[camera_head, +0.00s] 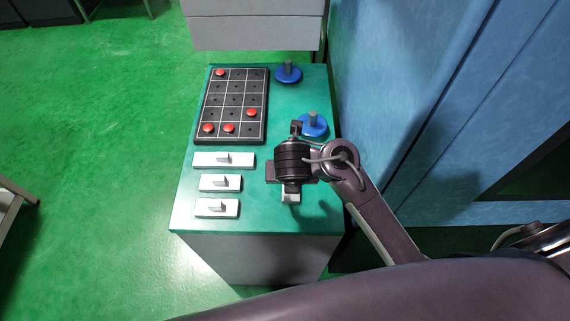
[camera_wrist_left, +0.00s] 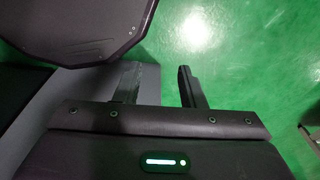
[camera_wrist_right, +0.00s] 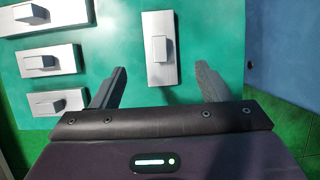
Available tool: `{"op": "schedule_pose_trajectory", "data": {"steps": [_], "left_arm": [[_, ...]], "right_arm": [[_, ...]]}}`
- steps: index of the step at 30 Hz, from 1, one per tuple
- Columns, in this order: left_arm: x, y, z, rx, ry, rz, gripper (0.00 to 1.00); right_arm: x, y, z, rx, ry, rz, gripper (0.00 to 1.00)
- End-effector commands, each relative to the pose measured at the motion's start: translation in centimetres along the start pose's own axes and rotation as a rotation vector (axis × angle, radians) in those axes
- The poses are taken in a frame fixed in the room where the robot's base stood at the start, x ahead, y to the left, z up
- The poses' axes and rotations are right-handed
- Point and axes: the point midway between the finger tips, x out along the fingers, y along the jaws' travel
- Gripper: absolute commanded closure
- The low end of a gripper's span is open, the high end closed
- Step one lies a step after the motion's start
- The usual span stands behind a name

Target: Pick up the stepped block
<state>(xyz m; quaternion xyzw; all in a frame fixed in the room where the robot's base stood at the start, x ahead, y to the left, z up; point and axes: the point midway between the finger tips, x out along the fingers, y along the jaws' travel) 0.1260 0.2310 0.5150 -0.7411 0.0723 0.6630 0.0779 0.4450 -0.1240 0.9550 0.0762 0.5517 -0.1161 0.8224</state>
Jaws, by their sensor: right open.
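A light grey stepped block (camera_wrist_right: 152,75) with a raised part on top lies on the green table top; its long side runs up and down in the right wrist view. In the head view only its near end (camera_head: 291,198) shows below my right gripper (camera_head: 292,180), which hides the rest. In the right wrist view the open, empty fingers of my right gripper (camera_wrist_right: 160,80) are spread to either side of the block's near end, apart from it. My left gripper (camera_wrist_left: 157,85) is open and empty, away from the table over the green floor.
Three similar stepped pieces lie to the left: a long one (camera_head: 240,161), a middle one (camera_head: 207,183) and a near one (camera_head: 204,209). A black grid tray (camera_head: 203,139) with red discs and two blue pegged discs (camera_head: 289,76) (camera_head: 321,128) lie behind. A blue wall (camera_head: 380,60) stands right.

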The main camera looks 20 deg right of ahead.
Motion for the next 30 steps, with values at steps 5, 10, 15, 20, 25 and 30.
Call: {"op": "schedule_pose_trajectory", "data": {"steps": [5,10,15,20,25,30], "left_arm": [[0.8,0.1,0.3,0.001,-0.004,0.001,0.64],[1.6,0.4,2.1,0.003,-0.027,0.005,0.64],[2.6,0.7,3.5,0.005,-0.046,0.008,0.64],[3.3,0.7,3.2,0.005,-0.042,0.008,0.64],[3.3,0.4,1.5,0.004,-0.017,0.005,0.64],[3.2,0.3,1.0,0.003,-0.008,0.003,0.64]], "right_arm": [[1.4,0.0,-0.1,-0.002,0.0,-0.001,0.31],[3.3,-0.1,-0.1,-0.002,-0.001,-0.003,0.31],[5.9,-0.3,0.0,0.0,-0.001,-0.005,0.31],[7.7,-0.2,0.0,0.001,0.0,-0.001,0.31],[7.9,-0.2,0.0,0.002,0.001,0.0,0.31],[7.9,-0.2,0.0,0.002,0.001,0.0,0.37]]}}
